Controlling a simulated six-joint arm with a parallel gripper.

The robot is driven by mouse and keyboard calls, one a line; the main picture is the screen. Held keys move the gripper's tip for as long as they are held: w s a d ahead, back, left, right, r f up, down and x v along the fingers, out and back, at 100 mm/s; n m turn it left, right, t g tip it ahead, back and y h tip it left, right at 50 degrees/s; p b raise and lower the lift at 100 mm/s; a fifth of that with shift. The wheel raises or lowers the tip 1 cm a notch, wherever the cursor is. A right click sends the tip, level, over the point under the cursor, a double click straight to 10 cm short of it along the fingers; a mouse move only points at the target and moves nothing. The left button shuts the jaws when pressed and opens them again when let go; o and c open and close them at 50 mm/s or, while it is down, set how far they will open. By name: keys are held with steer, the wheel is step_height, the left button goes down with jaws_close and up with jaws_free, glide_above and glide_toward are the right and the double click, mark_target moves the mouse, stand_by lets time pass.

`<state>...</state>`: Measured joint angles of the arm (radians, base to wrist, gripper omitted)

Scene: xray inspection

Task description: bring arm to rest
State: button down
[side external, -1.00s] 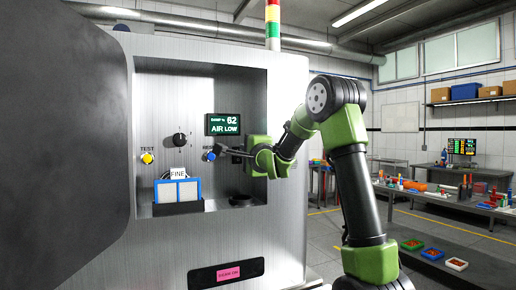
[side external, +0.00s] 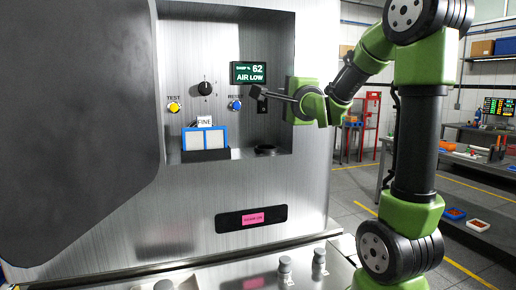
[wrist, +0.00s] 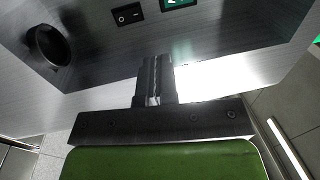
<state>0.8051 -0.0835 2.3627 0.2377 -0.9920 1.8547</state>
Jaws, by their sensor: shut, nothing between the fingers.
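My gripper (side external: 256,93) is shut and empty. In the side view it points left in front of the recessed panel, close to the blue RESET button (side external: 236,105). I cannot tell whether it touches anything. The wrist view shows its closed fingers (wrist: 154,80) with the panel's lower edge beyond them. The screen (side external: 249,73) above reads 62 and AIR LOW.
The recess holds a yellow TEST button (side external: 173,107), a black knob (side external: 205,88), a blue-framed filter labelled FINE (side external: 205,140) and a dark round socket (side external: 266,150). A large dark door (side external: 75,120) stands open at left.

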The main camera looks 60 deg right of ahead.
steer(key=shift+a, duration=0.1)
steer(key=w+a+f+n+g+y, duration=0.1)
steer(key=a+f+n+y, duration=0.1)
steer(key=a+n+y, duration=0.4)
steer(key=a+f+n+y, duration=0.2)
steer(key=a+f+n, duration=0.15)
steer(key=a, duration=0.35)
steer(key=s+a+f+n+g+y, duration=0.2)
steer(key=s+a+n+y, duration=0.2)
steer(key=s+a+n, duration=0.1)
steer(key=s+a+f+n+g+y, duration=0.3)
steer(key=s+a+n, duration=0.2)
steer(key=a+n, duration=0.3)
steer(key=shift+s+a+f+g+y, duration=0.2)
steer(key=shift+a+g+y, duration=0.1)
steer(key=shift+a+y, duration=0.1)
steer(key=shift+d+n, duration=0.1)
steer(key=shift+n, duration=0.15)
